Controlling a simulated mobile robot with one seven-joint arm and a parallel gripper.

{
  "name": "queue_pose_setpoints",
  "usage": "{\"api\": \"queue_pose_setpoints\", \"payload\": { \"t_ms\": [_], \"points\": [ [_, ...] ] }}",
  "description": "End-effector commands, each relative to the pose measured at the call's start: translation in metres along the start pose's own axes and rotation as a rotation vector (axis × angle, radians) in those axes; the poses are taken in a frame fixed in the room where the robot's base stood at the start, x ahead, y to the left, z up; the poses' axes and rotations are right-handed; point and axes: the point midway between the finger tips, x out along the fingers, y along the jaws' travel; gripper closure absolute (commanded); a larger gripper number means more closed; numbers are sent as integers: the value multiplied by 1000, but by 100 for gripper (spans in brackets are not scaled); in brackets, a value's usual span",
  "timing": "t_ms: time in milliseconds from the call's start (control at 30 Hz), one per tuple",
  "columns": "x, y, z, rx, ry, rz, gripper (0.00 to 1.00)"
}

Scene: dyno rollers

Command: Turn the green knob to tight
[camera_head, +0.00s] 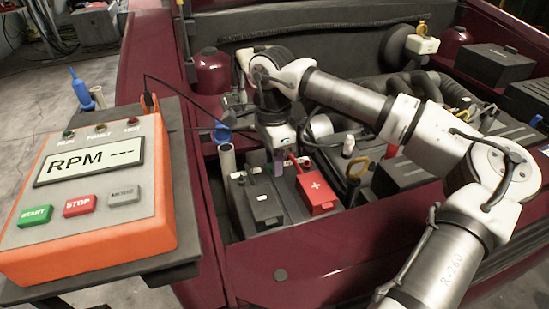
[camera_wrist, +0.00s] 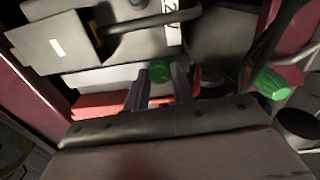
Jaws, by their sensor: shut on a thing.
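The green knob (camera_wrist: 159,71) shows in the wrist view as a small rounded green top between the two dark fingers of my gripper (camera_wrist: 160,88). My gripper is shut on it. There the knob is hidden by my gripper and wrist. I cannot tell how far the knob is turned or see any tight mark.
A second green cap (camera_wrist: 272,83) is close on the right in the wrist view. Hoses (camera_head: 400,88) crowd the back. An orange RPM console (camera_head: 90,190) stands at the left, outside the car.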

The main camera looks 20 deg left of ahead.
Motion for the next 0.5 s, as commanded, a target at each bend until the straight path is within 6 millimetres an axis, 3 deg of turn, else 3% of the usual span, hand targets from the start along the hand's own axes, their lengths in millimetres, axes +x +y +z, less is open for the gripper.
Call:
{"api": "queue_pose_setpoints", "payload": {
  "t_ms": [500],
  "points": [
    [-1, -1, 1, -417, 15, -3, 98]
  ]
}}
